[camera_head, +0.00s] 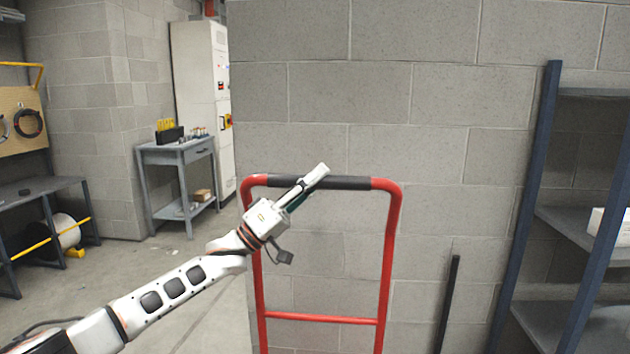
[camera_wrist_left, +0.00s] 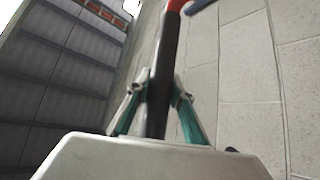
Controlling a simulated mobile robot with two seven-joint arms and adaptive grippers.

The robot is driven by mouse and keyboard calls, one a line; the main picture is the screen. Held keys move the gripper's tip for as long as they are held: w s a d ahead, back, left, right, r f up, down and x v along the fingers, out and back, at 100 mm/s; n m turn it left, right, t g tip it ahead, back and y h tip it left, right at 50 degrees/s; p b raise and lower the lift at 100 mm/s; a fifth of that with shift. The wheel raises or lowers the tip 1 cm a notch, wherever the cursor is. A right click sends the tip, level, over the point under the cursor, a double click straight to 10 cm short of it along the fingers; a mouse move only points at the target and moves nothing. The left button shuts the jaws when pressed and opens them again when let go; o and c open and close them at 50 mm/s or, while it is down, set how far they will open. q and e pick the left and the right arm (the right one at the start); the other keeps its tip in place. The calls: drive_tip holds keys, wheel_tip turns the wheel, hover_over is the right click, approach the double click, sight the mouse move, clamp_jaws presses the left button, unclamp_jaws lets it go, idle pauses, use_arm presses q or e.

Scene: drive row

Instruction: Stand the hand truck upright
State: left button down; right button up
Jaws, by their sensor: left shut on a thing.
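The hand truck (camera_head: 393,240) has a red tube frame with a black grip along its top bar. Its frame looks close to upright in front of the grey block wall; its base is below the picture. In the left wrist view the black grip (camera_wrist_left: 165,75) runs between the two fingers of the left gripper (camera_wrist_left: 160,92). My right gripper is not in view.
A shelf rack (camera_head: 540,200) with dark blue posts stands at the right. A dark post (camera_head: 449,300) leans on the wall beside it. A grey side table (camera_head: 175,155), a white cabinet (camera_head: 200,90) and a workbench (camera_head: 40,190) stand at the left. Floor between them is clear.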

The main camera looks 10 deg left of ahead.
use_arm(q)
drive_tip(key=c, duration=2.1)
unclamp_jaws()
drive_tip(key=shift+w+a+f, duration=0.1)
drive_tip(key=shift+w+a, duration=0.2)
drive_tip(key=shift+w, duration=0.1)
drive_tip(key=shift+c, duration=0.2)
drive_tip(key=o, duration=0.4)
drive_tip(key=shift+w+d+f, duration=0.15)
drive_tip(key=shift+w+f, duration=0.05)
drive_tip(key=shift+w, duration=0.05)
drive_tip(key=shift+c, duration=0.2)
drive_tip(key=shift+s+d, duration=0.1)
drive_tip(key=shift+f, duration=0.1)
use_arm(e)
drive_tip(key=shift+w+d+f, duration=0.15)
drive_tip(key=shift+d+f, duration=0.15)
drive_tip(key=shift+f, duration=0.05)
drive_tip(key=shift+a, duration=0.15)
use_arm(q)
drive_tip(key=v, duration=1.2)
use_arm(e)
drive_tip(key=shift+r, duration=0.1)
use_arm(q)
drive_tip(key=shift+s, duration=0.15)
